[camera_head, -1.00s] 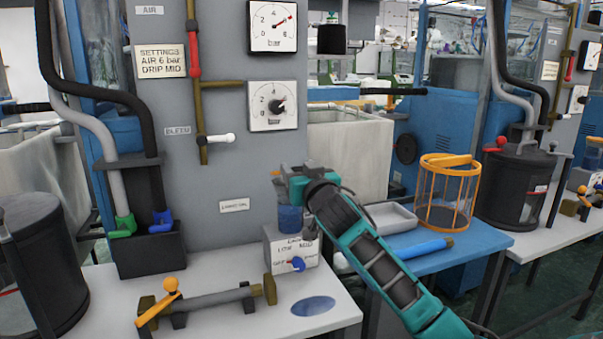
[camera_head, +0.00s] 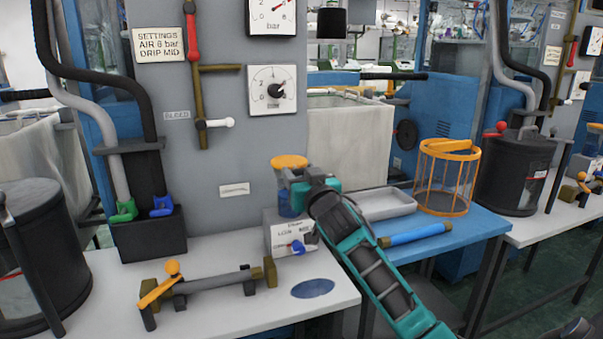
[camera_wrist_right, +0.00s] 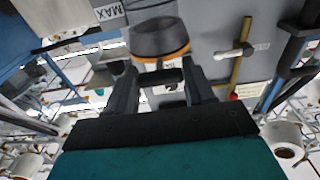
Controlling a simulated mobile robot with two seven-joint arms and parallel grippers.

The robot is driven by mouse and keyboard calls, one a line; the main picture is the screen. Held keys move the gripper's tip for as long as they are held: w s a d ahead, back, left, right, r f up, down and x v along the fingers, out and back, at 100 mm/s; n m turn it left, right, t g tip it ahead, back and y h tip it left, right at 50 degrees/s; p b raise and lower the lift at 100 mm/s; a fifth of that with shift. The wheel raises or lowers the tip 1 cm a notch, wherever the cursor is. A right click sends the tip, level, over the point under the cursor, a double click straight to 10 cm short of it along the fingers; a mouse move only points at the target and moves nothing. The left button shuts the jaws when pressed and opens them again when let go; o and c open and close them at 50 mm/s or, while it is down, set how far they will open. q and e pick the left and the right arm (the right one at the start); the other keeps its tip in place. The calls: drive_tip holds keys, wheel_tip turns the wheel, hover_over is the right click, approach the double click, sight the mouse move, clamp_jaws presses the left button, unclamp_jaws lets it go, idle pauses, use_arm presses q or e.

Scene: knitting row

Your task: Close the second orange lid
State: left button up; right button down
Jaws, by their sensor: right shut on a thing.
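A round orange lid (camera_head: 289,161) lies about flat, just above my right gripper in the head view. In the right wrist view, an orange rim (camera_wrist_right: 165,55) under a grey cylinder (camera_wrist_right: 152,35) lies just beyond the fingers. A dark piece (camera_wrist_right: 160,77) sits between the fingers; the grip itself is hard to see. My left gripper is out of view.
An orange cage basket (camera_head: 447,180) stands on the blue table (camera_head: 478,228), with a grey tray (camera_head: 385,203) and blue cylinder (camera_head: 415,234). A roller with an orange lever (camera_head: 160,285) lies on the white bench (camera_head: 110,300). Bare bench lies around the blue oval (camera_head: 313,288).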

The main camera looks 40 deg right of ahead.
drive_tip(key=shift+f, duration=0.4)
drive_tip(key=c, duration=0.7)
unclamp_jaws()
drive_tip(key=o, duration=0.3)
drive_tip(key=shift+w, duration=0.25)
drive_tip(key=shift+r, duration=0.15)
use_arm(q)
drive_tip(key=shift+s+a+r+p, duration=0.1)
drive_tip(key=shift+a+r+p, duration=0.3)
drive_tip(key=shift+p, duration=0.7)
use_arm(e)
drive_tip(key=r+v, duration=0.1)
drive_tip(key=v, duration=1.2)
drive_tip(key=shift+f, duration=0.45)
